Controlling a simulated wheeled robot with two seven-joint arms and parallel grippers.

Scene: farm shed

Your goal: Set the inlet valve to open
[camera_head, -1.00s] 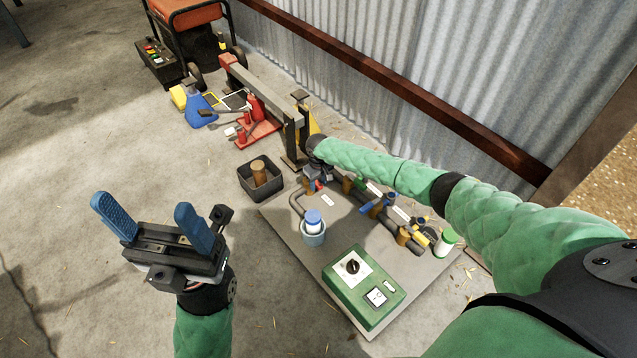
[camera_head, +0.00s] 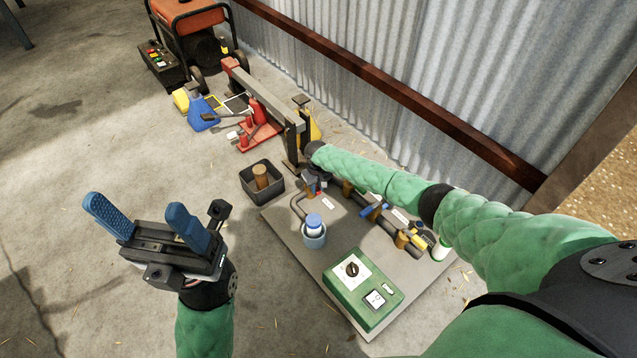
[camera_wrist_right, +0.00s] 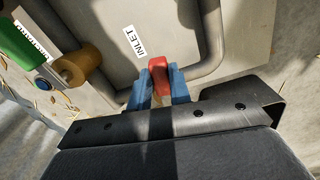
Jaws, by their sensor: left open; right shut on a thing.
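In the right wrist view, a red valve handle (camera_wrist_right: 160,77) stands between the two blue fingers of my right gripper (camera_wrist_right: 158,88), which is shut on it. A white label reading INLET (camera_wrist_right: 134,43) lies on the grey board just beyond it. The grey inlet pipe (camera_head: 297,206) bends there. My left gripper (camera_head: 145,225) is open and empty, over bare floor left of the board.
A corrugated wall (camera_head: 400,80) closes the right side.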

